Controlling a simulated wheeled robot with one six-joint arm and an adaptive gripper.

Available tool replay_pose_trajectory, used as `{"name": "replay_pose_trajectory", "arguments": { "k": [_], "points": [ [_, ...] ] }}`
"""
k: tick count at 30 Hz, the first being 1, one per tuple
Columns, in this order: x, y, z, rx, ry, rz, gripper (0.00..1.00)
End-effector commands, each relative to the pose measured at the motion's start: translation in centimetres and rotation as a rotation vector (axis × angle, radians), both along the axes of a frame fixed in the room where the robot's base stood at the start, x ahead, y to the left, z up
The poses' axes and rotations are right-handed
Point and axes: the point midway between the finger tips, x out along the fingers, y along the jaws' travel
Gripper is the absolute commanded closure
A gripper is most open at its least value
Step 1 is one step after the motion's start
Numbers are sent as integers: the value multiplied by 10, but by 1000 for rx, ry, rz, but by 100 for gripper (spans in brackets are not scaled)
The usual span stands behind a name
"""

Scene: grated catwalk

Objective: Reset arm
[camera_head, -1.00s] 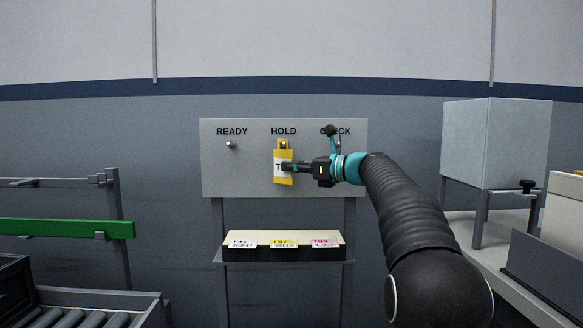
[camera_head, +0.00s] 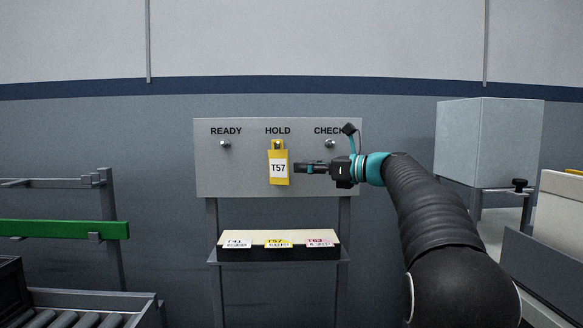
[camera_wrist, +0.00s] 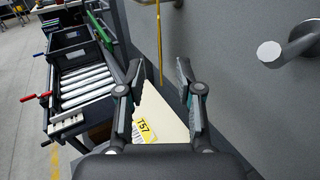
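A yellow tag with a white "T57" label (camera_head: 278,167) hangs on the peg under HOLD on the grey board (camera_head: 240,178). It tilts very slightly. My gripper (camera_head: 298,168) is just right of the tag, with a small gap between them. In the wrist view my gripper (camera_wrist: 160,75) has its two fingers spread and nothing between them. The tag shows there nearly edge-on as a thin yellow strip (camera_wrist: 159,40) beyond the fingertips.
Bare pegs stand under READY (camera_head: 225,144) and CHECK (camera_head: 330,144), the latter close to my wrist. Below the board is a tray with several labels (camera_head: 283,253). A roller conveyor (camera_head: 85,319) is at lower left, a grey box (camera_head: 487,143) at right.

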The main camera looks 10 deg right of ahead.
Motion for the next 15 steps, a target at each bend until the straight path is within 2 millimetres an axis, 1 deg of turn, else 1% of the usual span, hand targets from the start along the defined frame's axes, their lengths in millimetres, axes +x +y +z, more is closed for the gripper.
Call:
{"name": "replay_pose_trajectory", "arguments": {
  "k": [1,6,10,15],
  "points": [
    [-7,-9,1,1,1,-3,65],
    [-25,-30,2,1,0,-2,65],
    [-34,-40,2,1,-1,-1,65],
    [-38,-44,2,0,0,1,65]
  ]
}}
